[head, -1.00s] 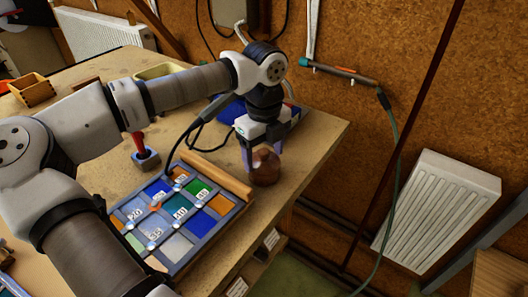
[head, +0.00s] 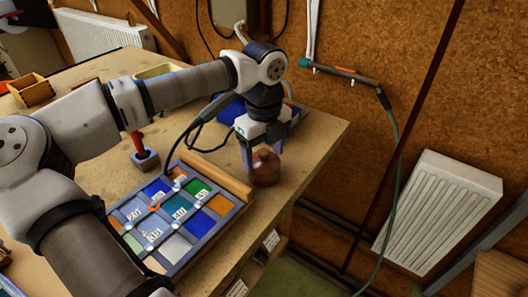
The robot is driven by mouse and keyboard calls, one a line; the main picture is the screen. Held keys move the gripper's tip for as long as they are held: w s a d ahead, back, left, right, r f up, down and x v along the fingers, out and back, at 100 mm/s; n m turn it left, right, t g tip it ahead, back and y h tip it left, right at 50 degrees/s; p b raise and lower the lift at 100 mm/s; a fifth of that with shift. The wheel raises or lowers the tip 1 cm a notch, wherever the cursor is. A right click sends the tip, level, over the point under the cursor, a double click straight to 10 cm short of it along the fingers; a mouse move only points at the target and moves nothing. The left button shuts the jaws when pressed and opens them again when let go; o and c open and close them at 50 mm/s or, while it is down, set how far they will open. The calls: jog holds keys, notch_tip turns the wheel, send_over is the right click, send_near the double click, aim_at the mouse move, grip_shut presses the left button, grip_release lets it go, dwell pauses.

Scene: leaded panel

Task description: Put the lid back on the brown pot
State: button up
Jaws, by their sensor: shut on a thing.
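The brown pot (head: 266,174) is a small round vessel standing on the bench near its right edge, in the head view. My gripper (head: 263,158) points down right at the pot's top, with one finger on each side. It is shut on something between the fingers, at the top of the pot. I take this to be the lid, but it is too small and too close in colour to the pot to make out its edge. I cannot tell whether it touches the pot's rim.
The leaded panel (head: 172,258) of coloured, numbered panes lies left of the pot, with a wooden strip (head: 217,181) along its far side. A red-handled tool (head: 139,142) stands behind it. A blue item (head: 232,110) lies behind my gripper. The bench edge is close on the pot's right.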

jog(key=o, duration=1)
jog(key=shift+o, duration=0.8)
jog(key=shift+r+p, duration=1.65)
jog(key=shift+r, duration=1.9)
grip_shut()
